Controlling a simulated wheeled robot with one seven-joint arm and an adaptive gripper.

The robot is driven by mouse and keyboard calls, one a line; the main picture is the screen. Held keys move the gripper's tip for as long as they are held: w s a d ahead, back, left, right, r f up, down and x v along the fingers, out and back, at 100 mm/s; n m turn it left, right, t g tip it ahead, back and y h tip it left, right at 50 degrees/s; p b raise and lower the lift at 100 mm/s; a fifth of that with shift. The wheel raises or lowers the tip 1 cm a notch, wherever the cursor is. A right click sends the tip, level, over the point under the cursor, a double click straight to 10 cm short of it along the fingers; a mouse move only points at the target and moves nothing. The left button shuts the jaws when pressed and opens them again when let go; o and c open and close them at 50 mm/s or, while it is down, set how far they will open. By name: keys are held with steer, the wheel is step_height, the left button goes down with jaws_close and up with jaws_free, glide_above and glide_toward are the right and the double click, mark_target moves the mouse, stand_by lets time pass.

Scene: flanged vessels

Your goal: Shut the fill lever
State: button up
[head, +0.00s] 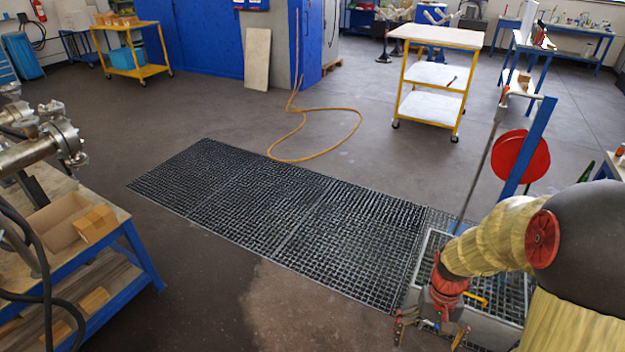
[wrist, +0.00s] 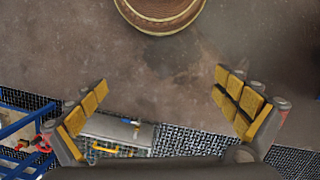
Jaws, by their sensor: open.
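A small yellow lever-like handle (head: 475,297) sits low over the grating, by a pale metal frame at the lower right of the head view. A yellow handle also shows in the wrist view (wrist: 105,149), beside a grey metal body (wrist: 118,130). I cannot tell for sure that it is the fill lever. My gripper (head: 430,328) points down in front of the frame, to the left of the handle. In the wrist view my gripper (wrist: 162,82) has its padded fingers wide apart, with only floor between the tips. It touches nothing that I can see.
A blue post with a red disc (head: 522,157) rises behind my arm. Floor grating (head: 290,225) runs across the middle. A blue-framed bench (head: 140,255) with pipework stands at left. A yellow trolley (head: 437,75) is farther back. A brown rounded object (wrist: 160,15) tops the wrist view.

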steer(key=s+a+r+n+t, duration=0.1)
steer(key=a+r, duration=0.3)
steer(key=r, duration=0.5)
steer(key=s+a+r+n+t, duration=0.1)
steer(key=s+a+r+t, duration=0.2)
steer(key=r, duration=0.6)
steer(key=s+a+r+n+t+p, duration=0.1)
steer(key=s+a+r+t, duration=0.2)
steer(key=r, duration=0.7)
steer(key=shift+s+a+t+h, duration=0.3)
steer(key=shift+s+a+t, duration=0.1)
steer(key=shift+a, duration=0.45)
steer(key=shift+c, duration=1.1)
